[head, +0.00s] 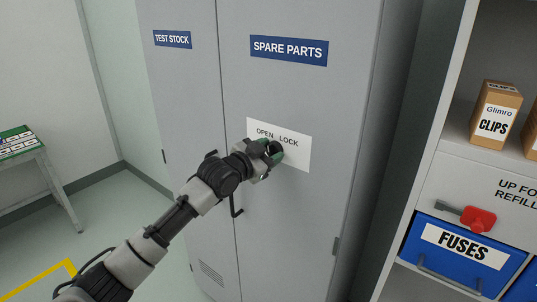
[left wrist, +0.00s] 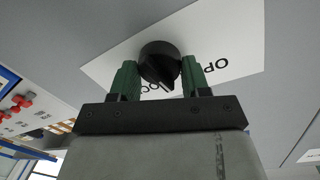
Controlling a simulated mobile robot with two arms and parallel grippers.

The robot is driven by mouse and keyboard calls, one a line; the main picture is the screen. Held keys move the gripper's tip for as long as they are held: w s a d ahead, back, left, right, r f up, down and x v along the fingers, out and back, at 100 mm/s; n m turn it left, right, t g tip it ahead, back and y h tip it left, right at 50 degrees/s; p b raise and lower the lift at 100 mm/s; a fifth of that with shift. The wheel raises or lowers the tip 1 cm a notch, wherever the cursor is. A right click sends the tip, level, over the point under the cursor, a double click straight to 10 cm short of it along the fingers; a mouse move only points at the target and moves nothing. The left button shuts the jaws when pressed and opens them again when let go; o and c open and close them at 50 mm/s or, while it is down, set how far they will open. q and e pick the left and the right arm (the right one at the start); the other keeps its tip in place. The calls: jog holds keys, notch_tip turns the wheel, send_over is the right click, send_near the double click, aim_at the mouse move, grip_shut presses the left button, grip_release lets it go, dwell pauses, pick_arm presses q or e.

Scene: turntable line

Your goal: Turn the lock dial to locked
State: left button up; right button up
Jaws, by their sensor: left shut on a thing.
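The lock dial (left wrist: 160,62) is a round black knob on a white plate (head: 298,154) lettered OPEN at left and LOCK at right. The plate is on the grey SPARE PARTS cabinet door (head: 290,90). My left gripper (head: 270,150) is at the dial and mostly hides it in the head view. In the left wrist view its green fingers (left wrist: 160,78) are shut on the dial from both sides. That view is upside down; the dial's ridge points toward the lettering, near the start of LOCK. Its exact setting is hard to tell. My right gripper is not in view.
A black door handle (head: 236,205) is just below my left wrist. At right, a shelf unit holds a CLIPS box (head: 495,108), a red-handled part (head: 478,218) and a blue FUSES bin (head: 462,252). A small table (head: 40,160) stands at far left, with open floor before it.

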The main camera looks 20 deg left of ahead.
pick_arm(q)
jog(key=m, duration=0.2)
jog(key=shift+r+m+p, duration=0.1)
jog(key=shift+m+p, duration=0.2)
jog(key=shift+m, duration=0.1)
jog(key=shift+d+m+y+p, duration=0.1)
jog(key=shift+m+y+p, duration=0.35)
jog(key=shift+m, duration=0.75)
jog(key=m+p, duration=0.2)
jog(key=m, duration=0.2)
jog(key=shift+m, duration=0.4)
jog(key=shift+f, duration=0.2)
jog(key=shift+s, duration=0.1)
jog(key=o, duration=0.9)
jog(key=shift+d, duration=0.1)
